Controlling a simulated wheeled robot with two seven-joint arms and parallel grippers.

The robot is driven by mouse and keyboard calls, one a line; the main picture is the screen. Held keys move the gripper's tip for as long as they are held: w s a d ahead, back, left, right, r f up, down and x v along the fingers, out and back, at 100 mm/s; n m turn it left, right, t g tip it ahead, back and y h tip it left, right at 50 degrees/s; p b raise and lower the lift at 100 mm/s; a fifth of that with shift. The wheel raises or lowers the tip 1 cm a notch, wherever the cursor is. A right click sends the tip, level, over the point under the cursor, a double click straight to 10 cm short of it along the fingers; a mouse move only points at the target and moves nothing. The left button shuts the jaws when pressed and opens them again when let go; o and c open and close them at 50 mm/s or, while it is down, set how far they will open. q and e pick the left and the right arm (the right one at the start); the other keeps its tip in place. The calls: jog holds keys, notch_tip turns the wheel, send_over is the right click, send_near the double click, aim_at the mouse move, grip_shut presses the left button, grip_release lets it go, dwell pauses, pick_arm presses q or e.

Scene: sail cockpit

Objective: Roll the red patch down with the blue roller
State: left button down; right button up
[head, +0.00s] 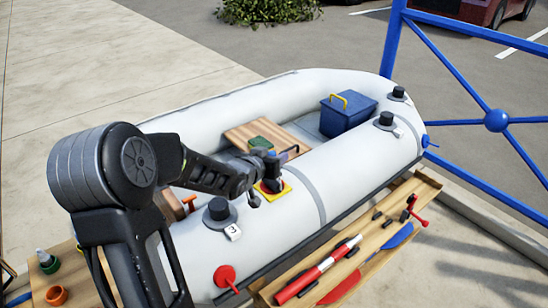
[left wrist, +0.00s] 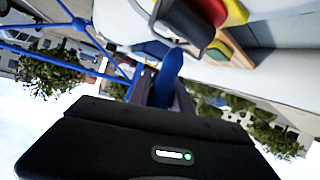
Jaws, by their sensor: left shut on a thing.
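The red patch (head: 264,188) lies on a yellow square (head: 286,188) on the white boat's near tube, partly hidden by my left gripper (head: 268,172). The patch (left wrist: 212,10) and the yellow square (left wrist: 237,12) also show at the top of the left wrist view. My left gripper is shut on the blue handle (left wrist: 170,66) of the roller. The roller's dark drum (left wrist: 184,24) is beside the red patch in that view; whether it touches cannot be told. My right gripper is not in view.
A black valve (head: 218,211) stands on the tube left of the patch. A blue box (head: 347,114) and a wooden board (head: 240,134) are inside the boat. A wooden shelf (head: 395,235) in front holds a red-and-white cylinder (head: 318,270) and paddles.

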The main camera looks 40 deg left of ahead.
pick_arm(q)
jog(key=shift+d+f, duration=0.1)
jog(key=shift+d, duration=0.1)
jog(key=shift+a, duration=0.15)
dwell(0.3)
jog(key=shift+w+a, duration=0.1)
jog(key=shift+a, duration=0.35)
jog(key=shift+p, duration=0.35)
notch_tip(320, 180, up, 7)
jog(key=p, duration=0.5)
dwell(0.6)
